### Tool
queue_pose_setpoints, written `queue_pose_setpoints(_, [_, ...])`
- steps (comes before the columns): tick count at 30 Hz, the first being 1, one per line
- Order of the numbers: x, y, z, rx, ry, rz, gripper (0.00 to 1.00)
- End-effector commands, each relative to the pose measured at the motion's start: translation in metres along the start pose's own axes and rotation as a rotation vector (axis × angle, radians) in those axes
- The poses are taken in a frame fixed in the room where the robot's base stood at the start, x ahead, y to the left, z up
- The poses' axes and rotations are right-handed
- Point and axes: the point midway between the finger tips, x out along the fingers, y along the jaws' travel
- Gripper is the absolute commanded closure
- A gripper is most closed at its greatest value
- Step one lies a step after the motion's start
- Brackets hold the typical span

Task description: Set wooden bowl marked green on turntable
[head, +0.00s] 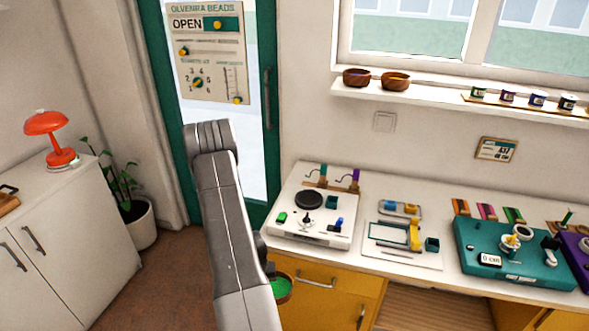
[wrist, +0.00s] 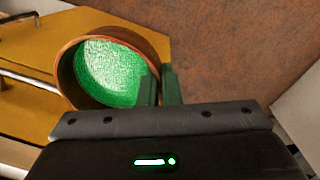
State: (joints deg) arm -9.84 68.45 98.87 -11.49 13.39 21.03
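The wooden bowl marked green (head: 283,298) hangs in the air in front of the yellow drawers, partly hidden behind my arm in the head view. In the wrist view the bowl (wrist: 66,72) shows a brown rim and a speckled green inside. My gripper (wrist: 158,80) has one finger inside the bowl and one outside, pinching its rim. In the head view my gripper (head: 268,270) is mostly hidden by my arm. A round black disc, which looks like the turntable (head: 308,199), sits bare on a white board (head: 288,224) on the counter.
The white board also carries small green, black and blue parts, with hooks behind it. A tray with a yellow piece (head: 415,236) and a teal board (head: 505,270) stand to its right. Two brown bowls (head: 356,77) sit on the window shelf. A white cabinet (head: 75,240) stands left.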

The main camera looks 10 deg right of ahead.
Motion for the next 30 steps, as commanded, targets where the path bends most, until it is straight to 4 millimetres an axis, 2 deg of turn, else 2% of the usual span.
queue_pose_setpoints(1, [-0.019, 0.001, 0.000, 0.000, -0.001, 0.000, 1.00])
queue_pose_setpoints(5, [-0.044, 0.027, 0.002, -0.002, 0.007, 0.000, 1.00])
queue_pose_setpoints(16, [-0.154, 0.110, 0.016, -0.037, 0.010, 0.003, 1.00])
queue_pose_setpoints(21, [-0.189, 0.137, 0.021, -0.052, 0.008, 0.004, 1.00])
queue_pose_setpoints(30, [-0.237, 0.173, 0.026, -0.067, 0.008, 0.005, 1.00])
